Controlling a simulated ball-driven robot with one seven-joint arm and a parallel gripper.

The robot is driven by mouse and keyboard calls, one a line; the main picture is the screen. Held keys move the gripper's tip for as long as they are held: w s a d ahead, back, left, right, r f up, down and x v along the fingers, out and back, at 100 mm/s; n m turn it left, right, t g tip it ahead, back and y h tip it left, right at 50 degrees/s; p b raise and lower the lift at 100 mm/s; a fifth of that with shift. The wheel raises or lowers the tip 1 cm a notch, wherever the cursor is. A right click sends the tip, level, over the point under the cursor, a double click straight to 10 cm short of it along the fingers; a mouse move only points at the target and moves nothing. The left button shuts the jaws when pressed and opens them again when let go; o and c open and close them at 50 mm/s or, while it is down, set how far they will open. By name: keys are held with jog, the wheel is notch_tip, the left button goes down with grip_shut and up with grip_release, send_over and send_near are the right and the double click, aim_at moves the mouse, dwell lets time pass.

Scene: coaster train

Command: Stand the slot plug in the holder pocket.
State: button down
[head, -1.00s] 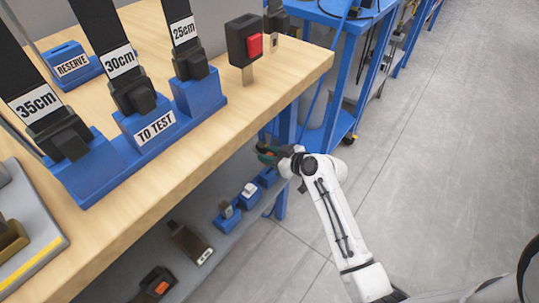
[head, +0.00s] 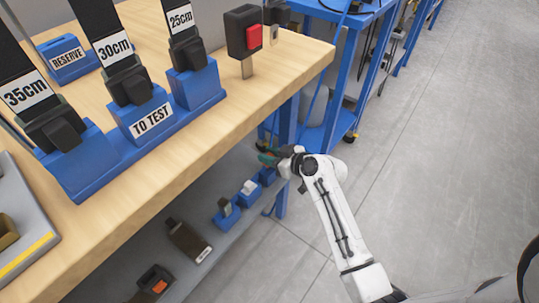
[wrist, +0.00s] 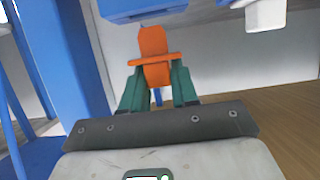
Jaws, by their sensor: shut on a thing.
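My gripper (wrist: 157,88) has green fingers and is shut on an orange plug (wrist: 153,44), taken to be the slot plug, with a wider collar just above the fingertips. In the head view my gripper (head: 268,157) is by the far end of the lower shelf, under the bench top, and mostly hides the plug. A blue holder block (head: 267,177) stands on the shelf close below it; its pocket is hard to see. In the wrist view a blue block (wrist: 140,10) shows at the top edge, beyond the plug's tip and apart from it.
Blue holders with a white plug (head: 249,187) and a grey plug (head: 226,208) stand nearby on the shelf (head: 205,238). A blue bench leg (head: 285,135) is beside my gripper; it is large in the wrist view (wrist: 70,60). The bench top (head: 250,100) overhangs. Floor at right is clear.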

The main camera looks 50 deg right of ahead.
jog(key=shift+f+b, duration=1.3)
jog(key=shift+f, duration=0.2)
jog(key=c, duration=0.8)
grip_release()
jog(key=shift+s+r, duration=0.1)
jog(key=p+v, duration=0.2)
jog(key=v, duration=0.8)
jog(key=shift+s+r, duration=0.2)
jog(key=shift+s, duration=0.05)
